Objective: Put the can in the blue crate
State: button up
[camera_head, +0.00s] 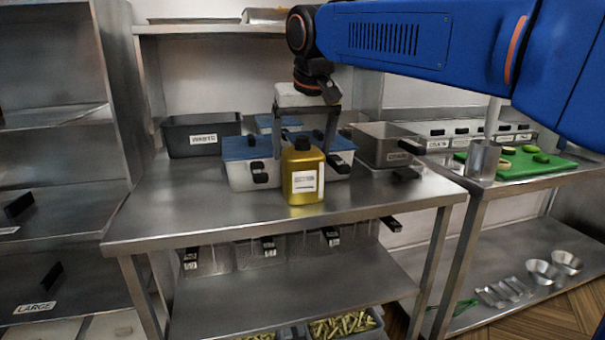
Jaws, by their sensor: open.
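A gold can (303,180) with a white label and dark cap stands upright near the front edge of the steel table. My gripper (304,147) points down above it, open, with one finger to each side of the can's top in the picture. I cannot tell whether the fingers touch the can or how they line up in depth. No open blue crate is clearly visible. Pale containers with blue lids (246,147) stand right behind the can, partly hidden by it and by my gripper.
A dark bin (203,134) stands at the back left and a steel pan (385,145) at the right. A metal cup (484,160) and a green board (520,161) are on the right counter. The table's front left (170,205) is clear. My blue arm spans the upper right.

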jog(key=shift+d+x, duration=0.2)
jog(key=shift+x, duration=3.25)
jog(key=c, duration=1)
jog(key=shift+r, duration=0.1)
